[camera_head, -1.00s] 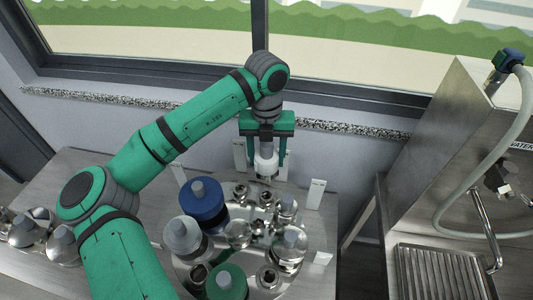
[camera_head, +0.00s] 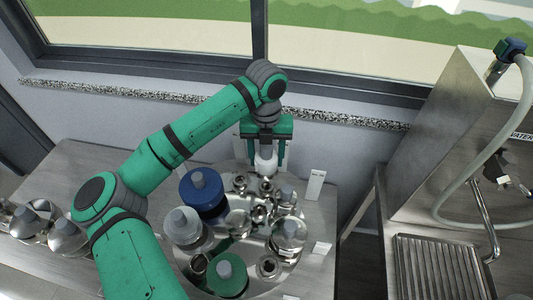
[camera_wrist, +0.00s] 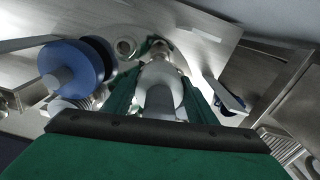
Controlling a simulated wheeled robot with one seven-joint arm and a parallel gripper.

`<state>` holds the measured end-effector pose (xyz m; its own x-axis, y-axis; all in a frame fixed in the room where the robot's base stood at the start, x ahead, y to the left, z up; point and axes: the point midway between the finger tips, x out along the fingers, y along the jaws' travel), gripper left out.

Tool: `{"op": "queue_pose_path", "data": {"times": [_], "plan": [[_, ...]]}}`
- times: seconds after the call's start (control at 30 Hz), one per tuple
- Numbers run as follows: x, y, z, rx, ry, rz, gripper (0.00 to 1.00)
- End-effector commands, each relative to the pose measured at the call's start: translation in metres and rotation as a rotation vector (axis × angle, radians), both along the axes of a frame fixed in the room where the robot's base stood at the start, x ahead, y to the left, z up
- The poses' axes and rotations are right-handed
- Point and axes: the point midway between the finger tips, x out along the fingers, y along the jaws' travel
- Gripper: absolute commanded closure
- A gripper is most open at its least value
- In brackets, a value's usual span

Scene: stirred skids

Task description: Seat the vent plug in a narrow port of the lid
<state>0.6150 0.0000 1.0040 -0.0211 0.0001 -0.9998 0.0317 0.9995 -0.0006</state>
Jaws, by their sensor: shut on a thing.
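My gripper (camera_head: 266,167) is shut on the white vent plug (camera_head: 265,159), held roughly upright between the two green fingers. In the wrist view the plug (camera_wrist: 161,90) shows pale grey between the fingers. The round steel lid (camera_head: 185,262) lies below on the bench. The plug is over the lid's far edge, close above the metal fittings there. Its lower tip is hard to make out, and I cannot tell whether it touches a port. Small ring-shaped ports, such as one at the far side (camera_head: 240,182), stand among the fittings.
A blue cap (camera_head: 203,192), a grey-white cap (camera_head: 183,227) and a green cap (camera_head: 227,276) stand on the lid's left and front. A glassy dome (camera_head: 289,234) is at right. A white card (camera_head: 315,186) stands right of the lid. Steel domes (camera_head: 64,236) sit at far left.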

Motion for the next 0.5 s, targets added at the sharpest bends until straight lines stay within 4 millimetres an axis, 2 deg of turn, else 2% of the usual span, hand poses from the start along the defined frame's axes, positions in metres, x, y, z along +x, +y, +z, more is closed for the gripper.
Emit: {"op": "queue_pose_path", "data": {"times": [0.5], "plan": [[0.0, -0.001, -0.022, 0.0, -0.002, -0.001, 0.84]]}}
